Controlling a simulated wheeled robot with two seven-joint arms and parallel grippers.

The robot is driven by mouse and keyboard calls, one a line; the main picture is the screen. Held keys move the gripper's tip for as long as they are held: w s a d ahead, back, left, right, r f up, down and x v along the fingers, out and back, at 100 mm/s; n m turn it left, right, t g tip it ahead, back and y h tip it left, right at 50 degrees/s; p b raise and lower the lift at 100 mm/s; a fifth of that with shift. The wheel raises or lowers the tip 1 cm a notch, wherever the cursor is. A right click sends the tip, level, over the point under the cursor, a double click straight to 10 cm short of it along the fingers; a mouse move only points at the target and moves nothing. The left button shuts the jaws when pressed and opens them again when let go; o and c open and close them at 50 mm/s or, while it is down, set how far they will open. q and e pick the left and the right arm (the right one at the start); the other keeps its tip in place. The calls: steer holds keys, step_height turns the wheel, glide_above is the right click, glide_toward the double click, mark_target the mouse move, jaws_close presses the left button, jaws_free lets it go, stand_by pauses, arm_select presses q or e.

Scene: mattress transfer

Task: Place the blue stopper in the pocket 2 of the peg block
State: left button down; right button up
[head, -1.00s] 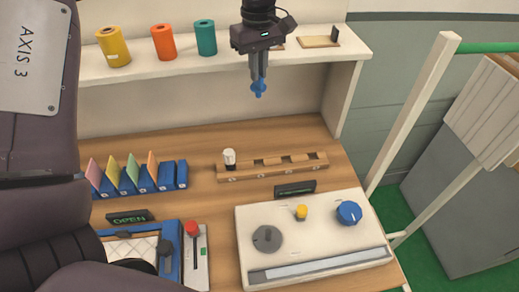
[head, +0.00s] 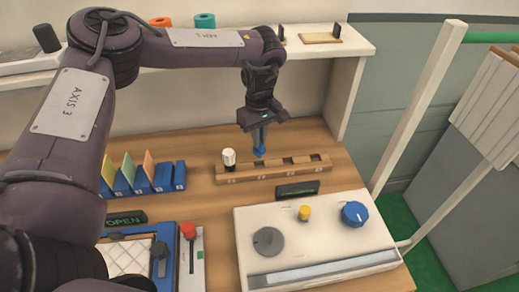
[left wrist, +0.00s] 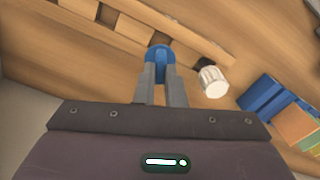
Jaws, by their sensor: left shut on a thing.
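The blue stopper (head: 260,152) hangs point-down in my left gripper (head: 260,144), whose fingers are shut on it. It appears just above or behind the back edge of the wooden peg block (head: 275,175), to the right of a white stopper (head: 229,158). I cannot tell its exact height or whether it touches. The white stopper stands upright at the block's left end. Dark pockets show to its right. In the left wrist view, the blue stopper (left wrist: 158,54) is between the fingertips, partly hidden, beside the white stopper (left wrist: 212,80). My right gripper is not in view.
A white panel (head: 350,235) with a grey dial, yellow button and blue knob lies in front of the block. A small dark display (head: 297,190) stands between them. Blue holders with coloured cards (head: 145,175) are at the left. A white shelf (head: 335,45) runs behind.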

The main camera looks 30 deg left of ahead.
mark_target(259, 150)
arm_select(q)
step_height(259, 150, down, 2)
steer(key=shift+f, duration=0.1)
step_height(259, 150, down, 3)
steer(key=shift+p, duration=0.45)
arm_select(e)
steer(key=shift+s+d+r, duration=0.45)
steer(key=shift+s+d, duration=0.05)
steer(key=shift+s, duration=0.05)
arm_select(q)
steer(key=shift+f, duration=0.15)
steer(key=c, duration=1.5)
jaws_free()
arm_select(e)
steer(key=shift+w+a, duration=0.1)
